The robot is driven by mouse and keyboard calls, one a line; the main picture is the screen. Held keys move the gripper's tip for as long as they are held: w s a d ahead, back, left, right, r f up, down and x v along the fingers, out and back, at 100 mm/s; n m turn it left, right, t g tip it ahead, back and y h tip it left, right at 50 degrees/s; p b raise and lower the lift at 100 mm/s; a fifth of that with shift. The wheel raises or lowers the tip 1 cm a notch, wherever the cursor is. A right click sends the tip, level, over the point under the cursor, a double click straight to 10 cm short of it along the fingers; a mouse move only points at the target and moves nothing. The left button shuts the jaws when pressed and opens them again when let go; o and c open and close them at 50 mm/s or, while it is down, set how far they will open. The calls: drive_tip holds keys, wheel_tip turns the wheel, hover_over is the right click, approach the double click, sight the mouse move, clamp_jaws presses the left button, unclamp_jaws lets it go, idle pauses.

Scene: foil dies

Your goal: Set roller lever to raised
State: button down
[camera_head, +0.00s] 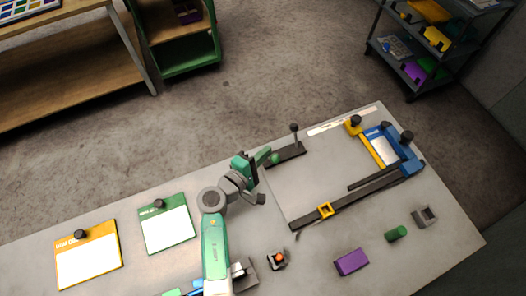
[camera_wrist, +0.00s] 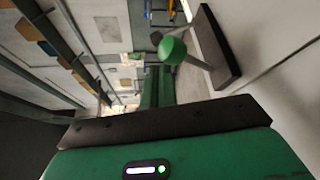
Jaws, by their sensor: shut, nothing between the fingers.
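A lever with a round green knob (camera_head: 275,158) stands on a dark base plate (camera_head: 290,151) near the table's far edge. An upright post with a dark knob (camera_head: 294,128) rises from the same spot. The lever's exact angle is hard to tell. My gripper (camera_head: 265,154) is shut and empty, just left of the green knob. In the wrist view its green fingers (camera_wrist: 158,85) point just below the knob; contact cannot be told.
Right of the lever stand a dark rail with a yellow slider (camera_head: 325,210), a yellow bar (camera_head: 368,146) and a blue frame (camera_head: 413,165). A purple block (camera_head: 351,262), a green cylinder (camera_head: 396,233) and a grey block (camera_head: 425,216) lie nearer. The table between lever and rail is clear.

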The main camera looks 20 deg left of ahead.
drive_tip(key=shift+s, duration=0.1)
idle(0.3)
drive_tip(key=v, duration=0.7)
drive_tip(key=shift+s+a+p, duration=0.15)
drive_tip(key=shift+s+p, duration=0.1)
drive_tip(key=shift+p, duration=0.15)
drive_tip(key=shift+r, duration=0.2)
